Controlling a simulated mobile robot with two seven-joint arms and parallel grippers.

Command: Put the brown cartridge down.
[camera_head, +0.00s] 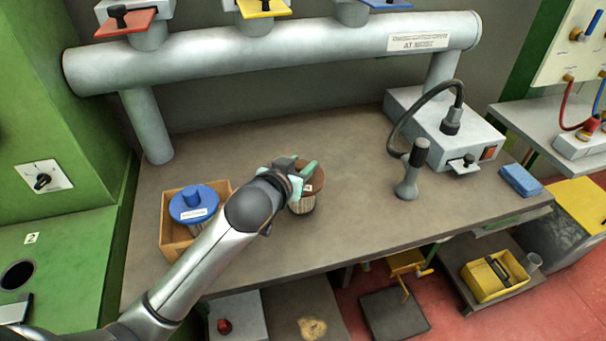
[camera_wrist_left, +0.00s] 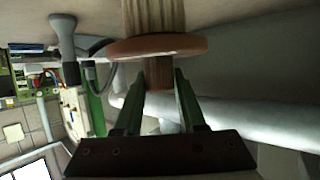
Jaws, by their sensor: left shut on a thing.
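The brown cartridge (camera_head: 303,204) has a round brown lid and a pale ribbed body. It is upright over the middle of the workbench (camera_head: 400,225), partly hidden by my gripper. My left gripper (camera_head: 297,174) is shut on its top knob. In the left wrist view, the green fingers (camera_wrist_left: 157,82) stand on both sides of the knob, under the brown disc (camera_wrist_left: 160,46). I cannot tell whether the cartridge's base touches the bench. My right gripper is not in view.
A wooden box (camera_head: 173,238) holding a blue-lidded cartridge (camera_head: 193,204) stands left of the brown cartridge. A thick pipe (camera_head: 270,45) spans the back. Bench between cartridge and tool is clear.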

